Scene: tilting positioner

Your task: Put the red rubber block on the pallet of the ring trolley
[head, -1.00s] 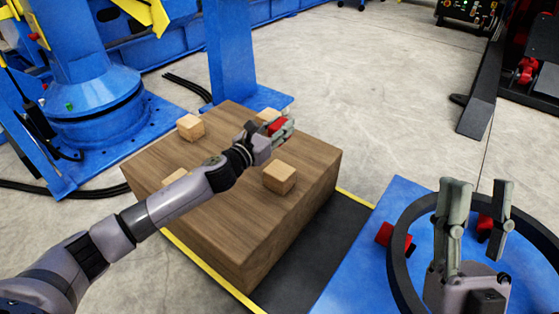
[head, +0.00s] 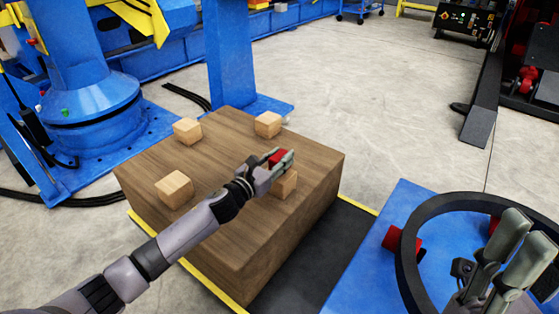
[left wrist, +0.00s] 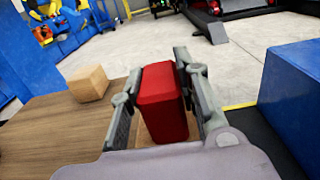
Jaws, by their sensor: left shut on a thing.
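The red rubber block (head: 280,156) is between the fingers of my left gripper (head: 279,158), which is shut on it. In the left wrist view the block (left wrist: 162,102) stands lengthwise between both fingers. The blue trolley top (head: 412,196) with a large black ring (head: 408,262) is at the lower right. My right gripper (head: 522,248) is over the ring, and its opening is not clear from this angle.
The wooden box (head: 222,215) carries several pale cubes, one at its back corner (head: 268,124). Red pieces (head: 402,241) sit at the ring. A dark mat (head: 318,250) with yellow edging lies between box and trolley. A blue column (head: 232,55) stands behind the box.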

